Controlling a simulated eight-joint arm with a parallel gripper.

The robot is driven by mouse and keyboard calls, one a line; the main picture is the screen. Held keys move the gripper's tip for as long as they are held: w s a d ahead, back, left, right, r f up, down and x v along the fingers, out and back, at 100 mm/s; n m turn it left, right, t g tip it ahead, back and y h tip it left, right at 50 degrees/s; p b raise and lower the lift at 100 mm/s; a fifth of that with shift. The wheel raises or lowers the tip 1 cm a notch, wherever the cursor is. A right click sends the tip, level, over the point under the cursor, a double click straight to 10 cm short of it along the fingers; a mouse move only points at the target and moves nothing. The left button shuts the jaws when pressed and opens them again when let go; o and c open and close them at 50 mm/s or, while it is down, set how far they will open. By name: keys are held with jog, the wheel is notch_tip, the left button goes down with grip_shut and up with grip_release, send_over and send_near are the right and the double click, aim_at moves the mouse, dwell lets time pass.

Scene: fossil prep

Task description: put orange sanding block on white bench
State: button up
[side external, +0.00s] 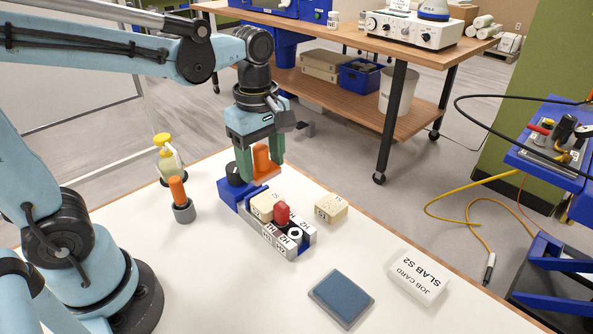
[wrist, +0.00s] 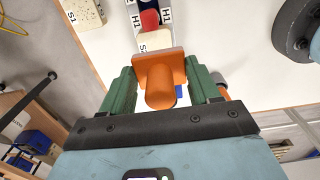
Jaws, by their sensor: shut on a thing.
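The orange sanding block (side external: 262,163) is between the green fingers of my gripper (side external: 256,150), which is shut on it. In the wrist view the block (wrist: 160,62) shows a flat plate and a round knob, with one finger on each side of the knob. The block is over the blue end of a grey holder on the white bench (side external: 130,215). I cannot tell exactly how much gap is under it. The bench top also shows in the wrist view (wrist: 225,25).
The holder (side external: 262,232) bears cream, red and white pieces. A cream block (side external: 331,208) stands right of it. An orange-handled tool (side external: 178,190) and a yellow-topped bottle (side external: 168,158) stand left.

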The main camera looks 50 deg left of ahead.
jog(key=s+d+f, duration=0.2)
jog(key=s+d, duration=1.5)
jog(key=s, duration=0.5)
send_over(262, 298)
notch_tip(262, 298, down, 7)
jog(key=shift+f, duration=2.15)
jog(key=shift+f, duration=0.1)
jog(key=o, duration=0.9)
jog(key=shift+o, duration=0.2)
